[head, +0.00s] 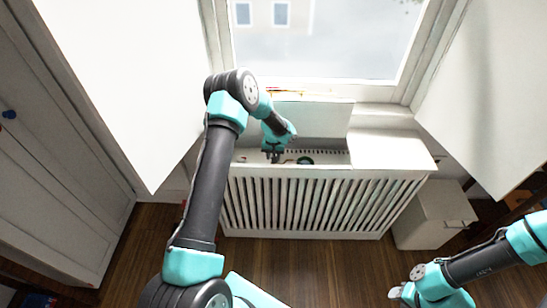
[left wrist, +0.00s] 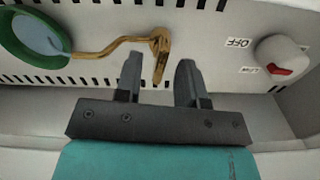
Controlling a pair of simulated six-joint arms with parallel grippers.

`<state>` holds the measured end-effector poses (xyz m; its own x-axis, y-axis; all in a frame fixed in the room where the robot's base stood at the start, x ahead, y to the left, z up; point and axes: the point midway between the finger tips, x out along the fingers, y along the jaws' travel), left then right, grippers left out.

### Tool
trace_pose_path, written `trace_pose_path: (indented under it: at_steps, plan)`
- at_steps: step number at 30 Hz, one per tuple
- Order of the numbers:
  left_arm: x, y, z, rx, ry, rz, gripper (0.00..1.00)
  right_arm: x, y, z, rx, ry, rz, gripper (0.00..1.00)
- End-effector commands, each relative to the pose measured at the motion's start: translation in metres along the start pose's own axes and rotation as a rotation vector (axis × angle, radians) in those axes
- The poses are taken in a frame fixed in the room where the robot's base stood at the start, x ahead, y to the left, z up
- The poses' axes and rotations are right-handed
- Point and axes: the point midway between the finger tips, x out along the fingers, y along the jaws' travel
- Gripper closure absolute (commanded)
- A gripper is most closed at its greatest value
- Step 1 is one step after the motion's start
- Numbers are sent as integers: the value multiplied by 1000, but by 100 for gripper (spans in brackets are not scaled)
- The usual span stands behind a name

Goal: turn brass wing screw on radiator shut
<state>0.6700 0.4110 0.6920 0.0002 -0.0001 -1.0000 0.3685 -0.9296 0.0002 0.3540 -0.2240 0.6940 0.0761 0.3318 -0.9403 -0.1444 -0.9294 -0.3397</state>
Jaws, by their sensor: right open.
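The brass wing screw (left wrist: 160,62) is on a pale panel in the left wrist view, with a curved brass pipe (left wrist: 112,46) running left to a green-rimmed round vessel (left wrist: 35,38). My left gripper (left wrist: 158,66) is open, and the screw shows in the gap between its fingertips; I cannot tell whether they touch it. In the head view, my left gripper (head: 273,155) reaches into the open top of the white slatted radiator cover (head: 310,205), where the screw cannot be made out. My right gripper (head: 398,292) is open and empty, low at the right, away from the radiator.
A white knob (left wrist: 283,55) with a red mark sits right of the screw, beside an upside-down OFF label (left wrist: 238,43). The cover's raised lid (head: 310,116) stands behind the opening. A white box (head: 432,215) stands right of the radiator. Wooden floor (head: 330,265) in front is clear.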

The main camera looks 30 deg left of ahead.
Motion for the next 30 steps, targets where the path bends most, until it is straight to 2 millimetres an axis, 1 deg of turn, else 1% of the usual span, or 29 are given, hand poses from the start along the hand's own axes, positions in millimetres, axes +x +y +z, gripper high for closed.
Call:
trace_pose_path:
  at_steps: [1,4,12,14,21,24,30]
  plan:
    - [4,0,0,0,0,0,64,0,0,0,0,0,0,57]
    - [9,0,0,0,0,0,64,0,0,0,0,0,0,57]
    - [10,0,0,0,0,0,64,0,0,0,0,0,0,57]
    - [10,0,0,0,0,0,69,0,0,0,0,0,0,57]
    - [9,0,0,0,0,0,92,0,0,0,0,0,0,57]
    - [9,0,0,0,0,0,100,0,0,0,0,0,0,57]
    - [9,0,0,0,0,0,100,0,0,0,0,0,0,57]
